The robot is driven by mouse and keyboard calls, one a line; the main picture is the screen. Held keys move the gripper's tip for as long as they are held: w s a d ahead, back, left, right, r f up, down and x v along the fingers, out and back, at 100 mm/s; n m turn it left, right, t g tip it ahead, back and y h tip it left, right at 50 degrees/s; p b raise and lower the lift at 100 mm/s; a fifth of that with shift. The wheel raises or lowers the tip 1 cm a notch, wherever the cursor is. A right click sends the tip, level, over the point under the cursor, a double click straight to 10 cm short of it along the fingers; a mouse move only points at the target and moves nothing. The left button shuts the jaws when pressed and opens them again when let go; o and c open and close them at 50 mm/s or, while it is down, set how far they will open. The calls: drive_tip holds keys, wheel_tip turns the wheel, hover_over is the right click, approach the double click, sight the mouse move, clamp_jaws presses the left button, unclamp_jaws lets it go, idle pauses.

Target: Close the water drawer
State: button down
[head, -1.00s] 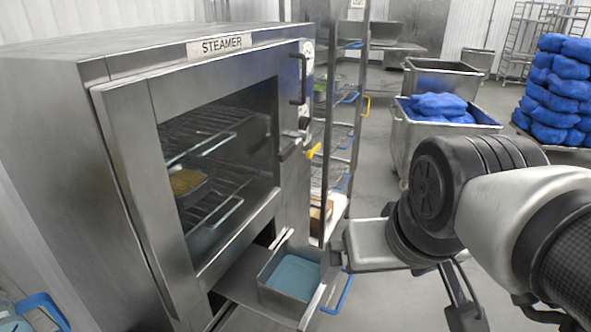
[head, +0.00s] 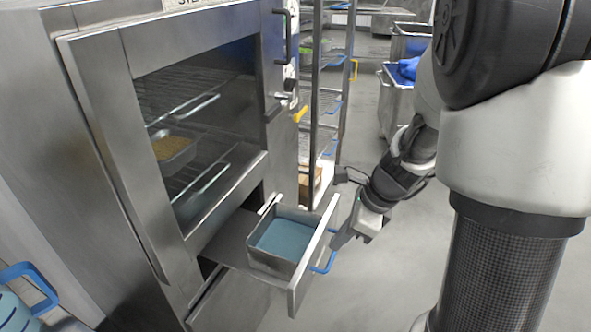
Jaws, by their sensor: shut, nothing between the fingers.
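The water drawer (head: 306,272) is pulled out of the lower front of the steamer (head: 150,30). It holds a metal pan (head: 276,267) with blue-tinted water (head: 285,239). The drawer has a blue handle (head: 326,264) on its outer face. My gripper (head: 337,240) is shut and empty, just outside the drawer front near the handle, pointing toward the drawer. I cannot tell whether the fingertips touch the front.
The steamer's windowed door above is shut, with a food tray (head: 172,150) on a rack inside. A blue-handled container (head: 22,298) is at the lower left.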

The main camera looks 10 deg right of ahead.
sight(252, 236)
wheel_tip(252, 236, down, 11)
drive_tip(key=w+a+m+b, duration=0.1)
drive_tip(key=w+a+b, duration=0.1)
drive_tip(key=b, duration=0.2)
drive_tip(key=shift+a+r, duration=0.2)
drive_tip(key=shift+a, duration=0.15)
drive_tip(key=w+a+p, duration=0.3)
drive_tip(key=a, duration=0.2)
drive_tip(key=w+a+p, duration=0.3)
drive_tip(key=a, duration=0.3)
drive_tip(key=w+a+p, duration=0.3)
drive_tip(key=w+a, duration=0.1)
drive_tip(key=a, duration=0.2)
drive_tip(key=shift+a+r+p, duration=0.1)
drive_tip(key=shift+a+p, duration=0.15)
drive_tip(key=shift+p, duration=0.05)
drive_tip(key=shift+w+a, duration=0.3)
drive_tip(key=shift+a, duration=0.05)
